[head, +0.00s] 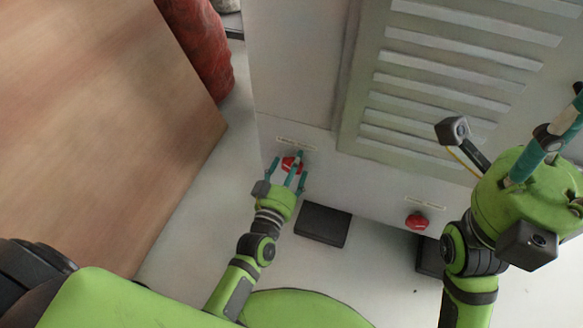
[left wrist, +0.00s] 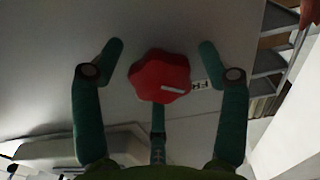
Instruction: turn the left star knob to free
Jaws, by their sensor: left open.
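The left star knob (head: 291,163) is red and sits on the pale cabinet's front, below a small label strip. My left gripper (head: 288,170) is at this knob with its teal fingers open. In the left wrist view the red knob (left wrist: 160,76) lies between the spread fingers (left wrist: 160,80), with visible gaps to both side fingers. A third finger is below it. The white line on the knob points right, towards a small white mark (left wrist: 200,85) on the panel. My right gripper (head: 562,125) is raised at the right, cut by the picture's edge; its opening is unclear.
A second red knob (head: 416,221) is on the same cabinet (head: 290,70), further right. Louvred slats (head: 450,70) are above. A dark block (head: 323,225) is at the cabinet's foot. A wooden surface (head: 90,110) fills the left, with a red rounded object (head: 200,50) behind it.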

